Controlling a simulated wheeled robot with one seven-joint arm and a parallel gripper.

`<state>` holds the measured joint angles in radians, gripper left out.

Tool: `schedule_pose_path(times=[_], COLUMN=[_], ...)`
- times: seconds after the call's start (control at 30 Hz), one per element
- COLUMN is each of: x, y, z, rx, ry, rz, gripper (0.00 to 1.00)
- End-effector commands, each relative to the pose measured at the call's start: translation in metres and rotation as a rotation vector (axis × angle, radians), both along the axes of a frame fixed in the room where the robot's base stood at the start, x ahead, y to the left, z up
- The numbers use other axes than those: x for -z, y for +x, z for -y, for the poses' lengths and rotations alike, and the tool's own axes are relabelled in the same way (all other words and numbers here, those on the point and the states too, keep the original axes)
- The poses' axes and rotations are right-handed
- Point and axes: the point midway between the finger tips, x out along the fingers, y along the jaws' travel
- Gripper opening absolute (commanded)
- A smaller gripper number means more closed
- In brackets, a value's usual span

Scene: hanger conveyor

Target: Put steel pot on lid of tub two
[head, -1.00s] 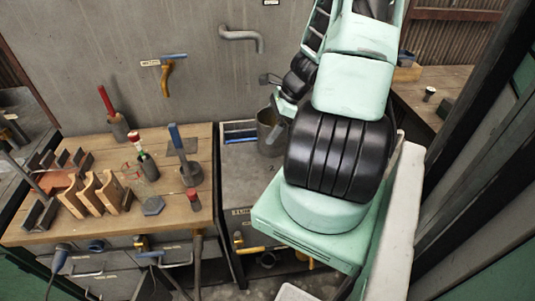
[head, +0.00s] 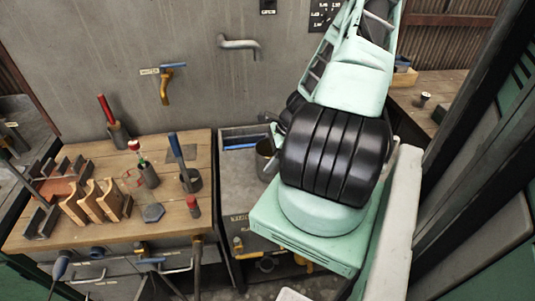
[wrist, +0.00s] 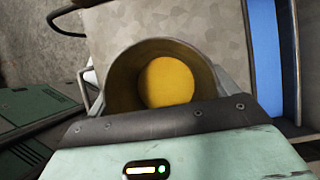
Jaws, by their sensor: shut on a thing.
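The steel pot (head: 266,160) is a dark grey open cylinder over the grey unit right of the wooden bench in the head view. In the wrist view the pot (wrist: 123,82) shows from above, with a round yellow surface inside. My gripper (wrist: 155,118) is shut on the pot's near side; its fingertips are mostly hidden. In the head view my arm hides most of the gripper. A grey top (head: 238,180) lies below the pot, with a label on its front too small to read. I cannot tell which part is tub two's lid, or whether the pot touches it.
The wooden bench (head: 110,230) on the left holds wooden racks (head: 95,203), cups with handled tools (head: 190,180) and a hex block (head: 153,213). A pipe (head: 240,43) and a tap (head: 165,82) are on the wall behind. Blue strips (head: 240,147) edge the unit's back.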

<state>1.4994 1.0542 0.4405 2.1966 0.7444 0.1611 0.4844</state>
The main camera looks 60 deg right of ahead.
Motion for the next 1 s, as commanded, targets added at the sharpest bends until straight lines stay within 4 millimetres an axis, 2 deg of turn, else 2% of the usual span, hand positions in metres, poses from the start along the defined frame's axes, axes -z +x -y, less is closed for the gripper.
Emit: schedule_pose_path(times=[0.23, 0.27, 0.3, 0.7, 1.0], x=[0.003, 0.004, 0.003, -0.005, -0.041], y=[0.000, 0.000, 0.000, -0.002, -0.019], z=[0.000, 0.000, 0.000, 0.003, 0.017], rx=[0.000, 0.000, 0.000, -0.001, -0.001], ry=[0.001, 0.000, 0.000, -0.003, -0.007], rz=[0.001, 0.000, 0.000, 0.000, -0.001], gripper=[0.52, 0.88, 1.00, 1.00, 1.00])
